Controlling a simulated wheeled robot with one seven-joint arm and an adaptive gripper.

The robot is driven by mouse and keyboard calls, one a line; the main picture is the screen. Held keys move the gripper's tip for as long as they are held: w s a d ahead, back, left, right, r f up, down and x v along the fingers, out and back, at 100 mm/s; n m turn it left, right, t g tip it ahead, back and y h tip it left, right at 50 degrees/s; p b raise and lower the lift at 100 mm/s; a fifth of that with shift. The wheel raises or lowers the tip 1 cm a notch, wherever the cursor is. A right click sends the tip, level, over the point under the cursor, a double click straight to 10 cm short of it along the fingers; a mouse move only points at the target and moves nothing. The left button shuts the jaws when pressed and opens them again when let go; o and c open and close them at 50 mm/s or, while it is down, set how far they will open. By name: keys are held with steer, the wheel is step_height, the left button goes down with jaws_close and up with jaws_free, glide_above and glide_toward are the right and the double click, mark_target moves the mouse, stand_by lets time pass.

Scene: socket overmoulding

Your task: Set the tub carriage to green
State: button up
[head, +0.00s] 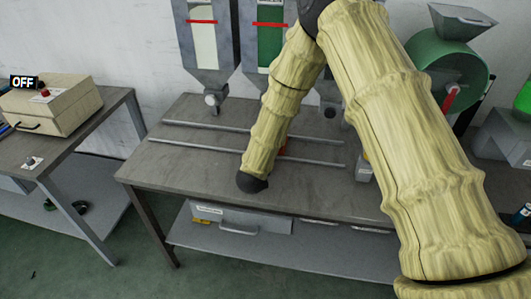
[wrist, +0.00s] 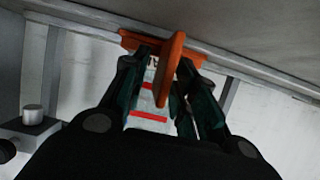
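In the wrist view an orange part with an upright fin (wrist: 170,75) stands between the fingers of my gripper (wrist: 168,62). The fingers close in on both sides of the fin. The orange part is at the table's edge, and I take it for the tub carriage's handle. In the head view only a small red-orange bit (head: 283,148) shows beside my arm; my arm hides the gripper and most of the carriage. A green-filled hopper (head: 270,48) hangs above the table, behind my forearm. A white-filled hopper (head: 205,45) hangs left of it.
Two rails (head: 225,151) run along the grey table (head: 160,172). A box (head: 50,108) with an OFF sign and red button sits on the left bench. A green drum (head: 440,65) stands at the right. The rails' left stretch is clear.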

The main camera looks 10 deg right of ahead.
steer(key=v, duration=1.2)
steer(key=shift+a, duration=0.1)
